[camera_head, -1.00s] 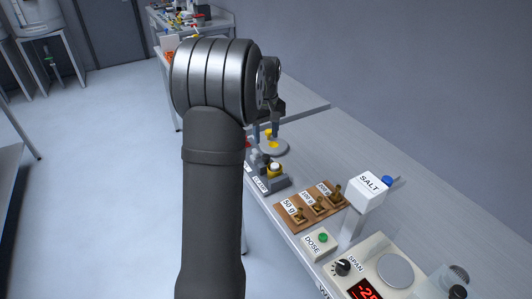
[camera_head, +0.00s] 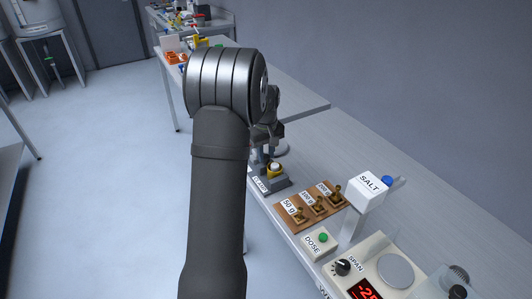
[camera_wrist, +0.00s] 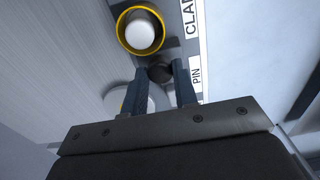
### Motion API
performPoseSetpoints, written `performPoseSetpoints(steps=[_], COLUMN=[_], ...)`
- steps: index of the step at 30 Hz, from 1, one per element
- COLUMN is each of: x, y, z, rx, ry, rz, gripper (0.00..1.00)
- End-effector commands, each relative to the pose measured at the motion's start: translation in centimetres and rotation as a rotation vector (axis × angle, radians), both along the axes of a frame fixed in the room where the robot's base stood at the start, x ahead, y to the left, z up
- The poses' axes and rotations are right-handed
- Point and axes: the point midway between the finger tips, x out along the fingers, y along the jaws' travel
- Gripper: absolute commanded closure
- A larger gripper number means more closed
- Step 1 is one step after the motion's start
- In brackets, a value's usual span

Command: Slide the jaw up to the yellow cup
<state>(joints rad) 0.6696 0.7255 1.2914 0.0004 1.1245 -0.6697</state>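The yellow cup (camera_head: 274,169), a yellow ring around a white rounded top, stands in the grey clamp fixture (camera_head: 279,184) on the bench. In the wrist view the cup (camera_wrist: 126,35) is at the top, beyond my fingertips. My gripper (camera_wrist: 160,68) has its two dark fingers apart, with a dark round knob (camera_wrist: 160,73) showing between their tips. I cannot tell whether the fingers touch the knob. The fixture carries "CLAMP" and "PIN" labels. In the head view my gripper (camera_head: 270,152) is just behind the cup. My arm hides part of the fixture, and the jaw is not clearly visible.
A pale round disc (camera_head: 283,148) lies behind the fixture. Towards the front stand a wooden board (camera_head: 290,222) with several brass weights, a DOSE button box (camera_head: 320,244), a SALT hopper (camera_head: 367,189) and a scale (camera_head: 394,270).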

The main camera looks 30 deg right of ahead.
Motion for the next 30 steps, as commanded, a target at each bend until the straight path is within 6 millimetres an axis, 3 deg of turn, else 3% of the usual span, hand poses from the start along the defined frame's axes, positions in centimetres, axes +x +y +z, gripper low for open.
performPoseSetpoints(steps=[3, 18, 19, 22, 30], x=[0.0, -1.4, -1.4, -1.4, -1.3], y=[0.0, 0.0, 0.0, 0.0, 0.0], z=[0.0, 0.0, 0.0, 0.0, 0.1], rx=[0.0, 0.001, 0.001, 0.001, 0.0], ry=[0.0, 0.004, 0.005, 0.004, 0.001], rz=[0.0, 0.0, 0.0, -0.001, 0.0], gripper=[1.0, 1.0, 0.7, 0.52, 0.52])
